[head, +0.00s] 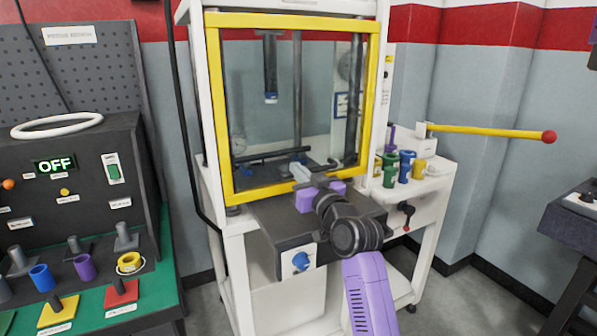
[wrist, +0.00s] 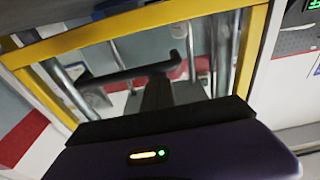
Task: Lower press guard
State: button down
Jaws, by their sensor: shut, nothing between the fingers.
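The press guard is a clear panel in a yellow frame (head: 214,110) on the front of the white press. Its bottom bar sits low, close above the dark press base (head: 270,225). The frame also crosses the wrist view (wrist: 150,21). My gripper (head: 300,173) is shut and empty, in front of the guard's lower bar near its middle. Its tips overlap the bar in the head view; I cannot tell whether they touch. Behind the panel, a dark ram (head: 270,70) and steel columns show.
A yellow lever with a red knob (head: 490,131) sticks out right of the press. Several coloured cylinders stand on the side shelf (head: 436,172). A control console (head: 90,160) reading OFF stands at left, with a green bench below. Floor is open at right.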

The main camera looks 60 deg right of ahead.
jog(key=r+p, duration=0.1)
jog(key=r, duration=0.1)
jog(key=r+p, duration=0.2)
jog(key=shift+w+d+p, duration=0.2)
jog(key=shift+w+p, duration=0.1)
jog(key=shift+w, duration=0.1)
jog(key=b+v, duration=0.1)
jog(key=v, duration=0.9)
jog(key=shift+s+d, duration=0.1)
